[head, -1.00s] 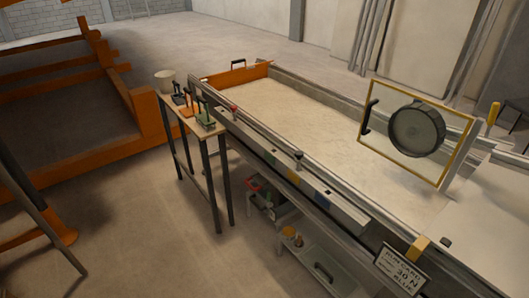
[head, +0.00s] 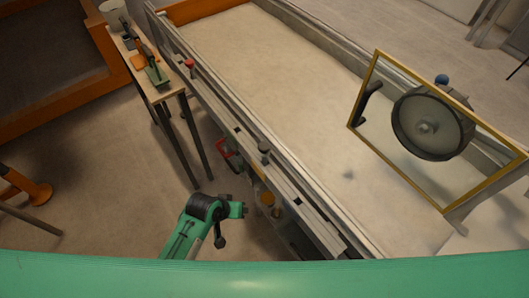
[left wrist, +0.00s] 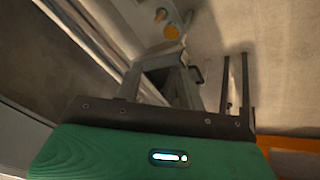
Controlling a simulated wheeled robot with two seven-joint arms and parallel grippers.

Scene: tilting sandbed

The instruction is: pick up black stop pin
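A dark, round-topped pin (head: 264,148) stands upright on the near rail of the sandbed in the head view; I take it to be the black stop pin. Part of my green arm, with a black joint, shows below it in the head view, apart from the pin. My left gripper's mount (left wrist: 160,118) shows in the left wrist view as a dark bar on a green housing. Its finger opening is not clear there. I cannot make out the pin in the left wrist view. My right gripper is not in view.
The sandbed (head: 270,60) has a long near rail with a red knob (head: 190,64). A yellow-framed pane (head: 448,202) with a round dark disc stands over its right part. A narrow tool table (head: 160,95) is at left. Orange jars (left wrist: 171,32) sit low beneath the bed.

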